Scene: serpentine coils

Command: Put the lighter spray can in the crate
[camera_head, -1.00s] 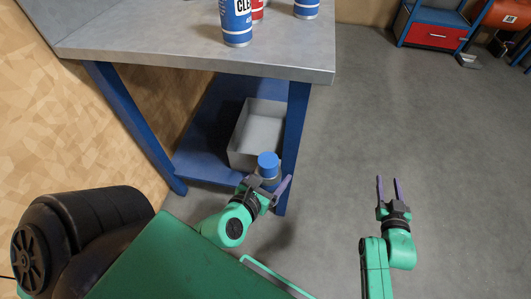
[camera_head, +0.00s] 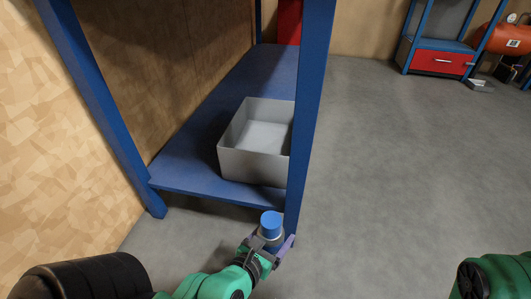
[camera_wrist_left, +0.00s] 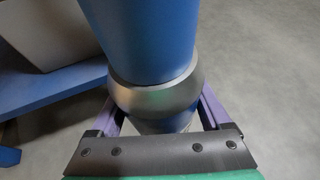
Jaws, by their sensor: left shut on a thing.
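A spray can with a blue cap (camera_head: 271,222) and a silver shoulder is held in my left gripper (camera_head: 271,241). In the left wrist view the blue cap (camera_wrist_left: 150,40) and the silver shoulder (camera_wrist_left: 155,98) fill the space between the purple fingers. The can's lower body is mostly hidden. The grey open crate (camera_head: 250,165) stands on the blue lower shelf and looks empty where its inside shows. My left gripper and the can are in front of the shelf, outside the crate. My right gripper is out of view.
A blue table leg (camera_head: 309,110) stands right of the crate and hides its right edge. The blue shelf (camera_head: 185,160) has bare room left of the crate. Open grey floor (camera_head: 400,180) lies to the right. A red drawer unit (camera_head: 442,63) stands far back.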

